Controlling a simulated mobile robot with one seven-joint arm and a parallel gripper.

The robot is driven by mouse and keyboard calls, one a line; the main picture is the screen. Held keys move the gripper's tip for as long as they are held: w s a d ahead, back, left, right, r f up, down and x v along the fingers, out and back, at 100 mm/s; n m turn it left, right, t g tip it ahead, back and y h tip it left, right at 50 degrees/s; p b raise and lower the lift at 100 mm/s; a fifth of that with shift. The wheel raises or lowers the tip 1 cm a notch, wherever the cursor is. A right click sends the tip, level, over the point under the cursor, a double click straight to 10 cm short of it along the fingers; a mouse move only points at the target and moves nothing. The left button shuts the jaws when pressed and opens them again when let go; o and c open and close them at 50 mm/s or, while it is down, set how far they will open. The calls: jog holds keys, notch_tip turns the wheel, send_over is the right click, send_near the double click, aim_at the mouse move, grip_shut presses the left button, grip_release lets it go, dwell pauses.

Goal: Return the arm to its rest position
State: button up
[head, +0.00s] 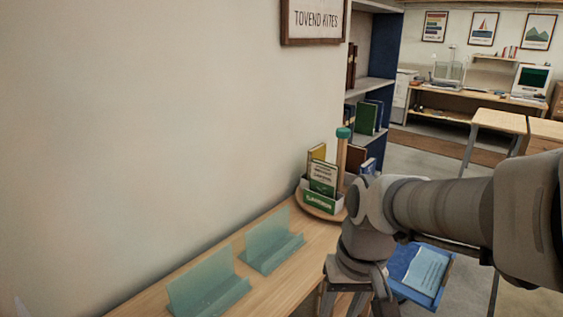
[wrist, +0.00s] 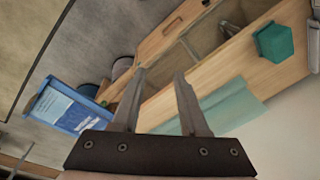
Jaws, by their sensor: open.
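My arm reaches in from the right in the head view, with my gripper (head: 354,300) pointing down past the front edge of the wooden desk (head: 308,263). In the wrist view my gripper (wrist: 160,76) shows two separated fingers with nothing between them. It is open and empty. The fingertips in the head view are cut off by the lower frame edge. No object touches the fingers in the wrist view.
Two translucent teal holders (head: 207,288) (head: 272,245) stand on the desk along the wall. Behind them is a round wooden stand (head: 322,211) with books and a green-topped post (head: 343,133). A bookshelf (head: 375,75) stands behind.

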jog(key=s+d+r+t+h, duration=0.1)
jog(key=s+d+r+t, duration=0.3)
jog(key=r, duration=0.3)
jog(key=shift+s+d+m+t, duration=0.4)
jog(key=shift+s+d, duration=0.1)
jog(key=shift+s, duration=0.35)
jog(key=shift+d+r, duration=0.1)
dwell(0.9)
